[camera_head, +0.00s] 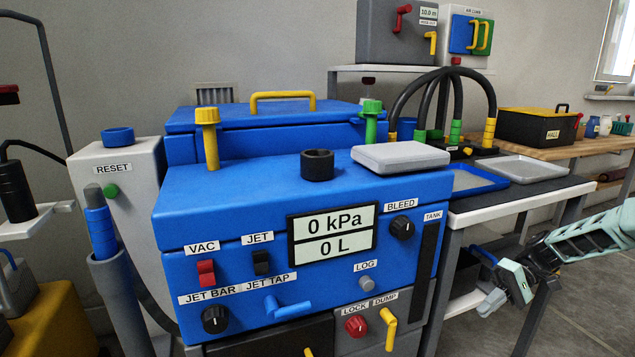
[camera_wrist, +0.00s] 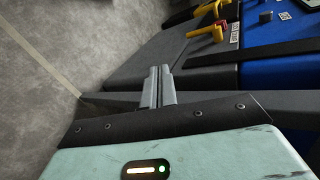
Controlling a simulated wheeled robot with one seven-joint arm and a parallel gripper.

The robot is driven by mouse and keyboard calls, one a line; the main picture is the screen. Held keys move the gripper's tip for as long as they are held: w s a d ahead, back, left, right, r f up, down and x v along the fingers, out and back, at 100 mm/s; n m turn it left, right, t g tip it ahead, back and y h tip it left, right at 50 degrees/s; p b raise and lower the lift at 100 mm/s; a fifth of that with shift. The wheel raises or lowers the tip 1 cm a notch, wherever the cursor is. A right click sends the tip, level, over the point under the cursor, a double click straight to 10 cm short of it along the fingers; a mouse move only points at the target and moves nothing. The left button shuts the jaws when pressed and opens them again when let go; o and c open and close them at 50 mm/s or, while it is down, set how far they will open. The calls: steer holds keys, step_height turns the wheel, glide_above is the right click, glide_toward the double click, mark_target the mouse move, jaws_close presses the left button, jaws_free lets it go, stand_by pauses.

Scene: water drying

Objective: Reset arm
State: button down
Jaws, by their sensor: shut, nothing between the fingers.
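My arm comes in from the right edge of the head view, pale green and dark. My gripper (camera_head: 489,306) hangs low at the right, in front of the side table's leg and to the right of the blue machine (camera_head: 250,200). In the wrist view my gripper (camera_wrist: 160,72) has its two grey fingers together with nothing between them. The fingers point toward the machine's dark lower part. The gripper appears apart from the machine.
The machine front has a red lock knob (camera_head: 356,326) and a yellow dump handle (camera_head: 389,328). A side table (camera_head: 520,192) with trays stands behind my gripper. Grey floor (camera_head: 590,290) is open at the lower right. A wooden bench (camera_head: 590,147) is farther back.

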steer(key=s+a+r+m+t+h, duration=0.1)
steer(key=s+a+r+t+h, duration=0.25)
steer(key=s+r+h, duration=0.5)
steer(key=s+a+r+m+t+h, duration=0.1)
steer(key=s+a+r+t+h, duration=0.4)
steer(key=s, duration=0.6)
steer(key=s+a+r+n+g+y, duration=0.1)
steer(key=s+a+n+g, duration=0.1)
steer(key=s+a+n, duration=0.4)
steer(key=s+a+r+n+g+y, duration=0.2)
steer(key=s+a, duration=0.6)
steer(key=a, duration=0.3)
step_height(320, 180, up, 31)
steer(key=p, duration=3.1)
steer(key=shift+w+d, duration=0.3)
steer(key=shift+d, duration=0.05)
